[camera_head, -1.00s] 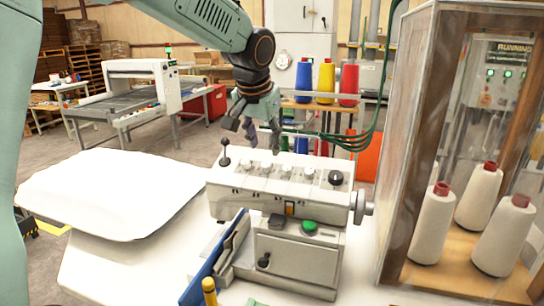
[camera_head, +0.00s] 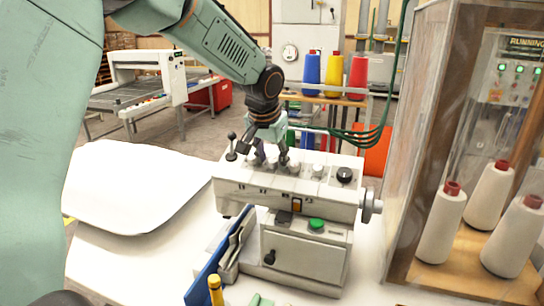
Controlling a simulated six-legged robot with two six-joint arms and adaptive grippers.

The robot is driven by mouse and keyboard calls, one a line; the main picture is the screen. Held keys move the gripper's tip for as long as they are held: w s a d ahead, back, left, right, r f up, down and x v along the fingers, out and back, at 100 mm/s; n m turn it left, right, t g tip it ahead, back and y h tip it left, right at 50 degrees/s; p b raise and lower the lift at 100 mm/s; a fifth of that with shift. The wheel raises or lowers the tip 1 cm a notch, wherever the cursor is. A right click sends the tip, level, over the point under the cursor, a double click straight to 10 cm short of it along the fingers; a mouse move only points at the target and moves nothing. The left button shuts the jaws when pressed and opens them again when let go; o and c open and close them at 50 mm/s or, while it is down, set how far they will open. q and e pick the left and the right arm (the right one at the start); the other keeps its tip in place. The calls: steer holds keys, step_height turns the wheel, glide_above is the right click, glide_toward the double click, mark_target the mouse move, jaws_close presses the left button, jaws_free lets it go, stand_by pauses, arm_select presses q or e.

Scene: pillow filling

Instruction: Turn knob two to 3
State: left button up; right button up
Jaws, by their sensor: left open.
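The white machine (camera_head: 285,204) stands on the white table, with a row of small pale knobs along its top. A pale knob (camera_head: 318,170) and a black knob (camera_head: 344,175) show at the right of the row. My left gripper (camera_head: 270,160) points down over the left part of the row, its fingers apart around or just above a pale knob. The fingers partly hide the knobs there, so I cannot tell whether they touch one. My right gripper is not in view.
A black-tipped lever (camera_head: 231,146) stands at the machine's left end, close to my left gripper. A white pillow (camera_head: 135,188) lies at the left. A framed cabinet with white thread cones (camera_head: 440,222) stands at the right. A green button (camera_head: 316,224) is on the machine's front.

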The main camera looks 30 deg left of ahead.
arm_select(q)
steer(key=shift+s+d+r, duration=0.1)
steer(key=shift+s+r, duration=0.1)
steer(key=shift+s, duration=0.05)
steer(key=shift+c, duration=0.3)
steer(key=shift+s+r, duration=0.1)
steer(key=shift+c, duration=0.8)
steer(key=shift+w+f, duration=0.4)
steer(key=shift+w, duration=0.25)
steer(key=c, duration=0.4)
steer(key=shift+s+r, duration=0.1)
steer(key=shift+s, duration=0.1)
jaws_close()
